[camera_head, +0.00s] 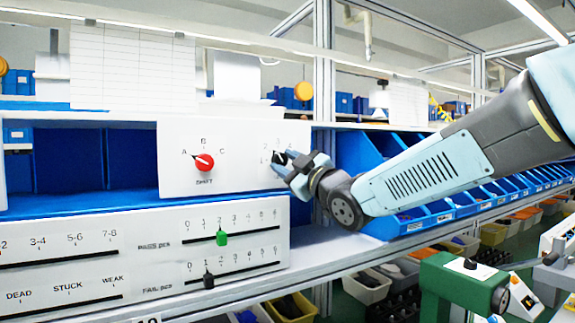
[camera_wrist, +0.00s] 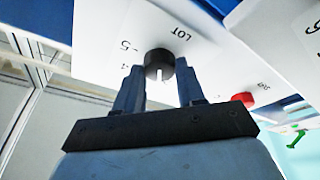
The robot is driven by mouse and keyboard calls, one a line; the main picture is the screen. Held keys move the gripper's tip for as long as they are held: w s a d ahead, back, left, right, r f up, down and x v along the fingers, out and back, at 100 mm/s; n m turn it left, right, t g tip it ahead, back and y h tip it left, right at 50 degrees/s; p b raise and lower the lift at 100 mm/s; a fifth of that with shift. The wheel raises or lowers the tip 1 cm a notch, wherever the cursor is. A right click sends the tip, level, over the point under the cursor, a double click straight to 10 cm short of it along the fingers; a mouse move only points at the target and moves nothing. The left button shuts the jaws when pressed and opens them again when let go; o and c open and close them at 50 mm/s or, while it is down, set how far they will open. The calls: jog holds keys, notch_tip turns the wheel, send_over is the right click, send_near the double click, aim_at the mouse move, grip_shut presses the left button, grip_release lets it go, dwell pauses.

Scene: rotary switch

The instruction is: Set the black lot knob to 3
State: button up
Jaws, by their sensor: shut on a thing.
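The black lot knob (camera_head: 279,158) sits at the right side of a white panel (camera_head: 240,135). It also shows in the wrist view (camera_wrist: 159,60) below the word LOT, with a white pointer line on its face. In the wrist view the line points down the picture, toward my gripper's palm. Which number it points to I cannot tell. My gripper (camera_head: 284,165) reaches in from the right and is shut on the knob. In the wrist view its two fingers (camera_wrist: 158,84) stand on either side of the knob. The arm and fingers hide part of the dial's numbers.
A red shift knob (camera_head: 204,162) with marks A, B and C sits left on the same panel, its pointer toward A. Below, a panel carries a green slider (camera_head: 222,237) and a black slider (camera_head: 208,280). Blue bins (camera_head: 410,218) stand right, under my arm.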

jog(key=m+t+h, duration=0.1)
jog(key=m, duration=0.2)
jog(key=m+t+h, duration=0.1)
jog(key=m, duration=0.3)
jog(key=shift+s+a+f+m, duration=0.1)
jog(key=shift+f+m, duration=0.05)
jog(key=shift+m, duration=0.45)
jog(key=o, duration=1)
jog(key=shift+o, duration=0.2)
jog(key=v, duration=1.3)
jog(key=shift+s+f, duration=0.25)
jog(key=shift+s, duration=0.15)
jog(key=shift+t+h, duration=0.3)
